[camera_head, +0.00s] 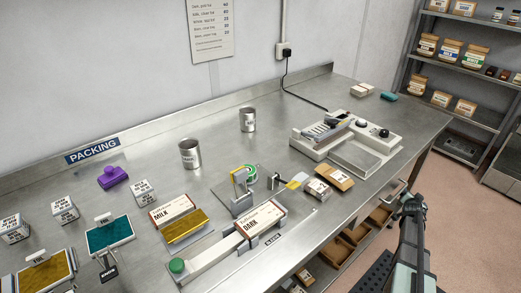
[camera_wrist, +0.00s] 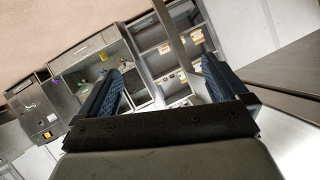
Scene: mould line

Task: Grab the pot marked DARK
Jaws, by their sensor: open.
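Two metal pots stand upright on the steel bench in the head view. The nearer pot (camera_head: 190,153) has a small label that seems to read DARK. The farther pot (camera_head: 247,119) stands behind it to the right, its label too small to read surely. My gripper (camera_wrist: 162,68) shows in the wrist view with its two blue-padded fingers spread and nothing between them. It points away from the bench top, towards shelving and cabinets, and neither pot shows in that view. In the head view my arm is at the lower right, well apart from both pots.
A sealing machine (camera_head: 350,140) stands right of the pots. Boxes marked MILK (camera_head: 173,211) and DARK (camera_head: 262,220) lie in front, near a tape dispenser (camera_head: 242,190). A purple object (camera_head: 112,176) and small cartons are at left. Bench around the pots is clear.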

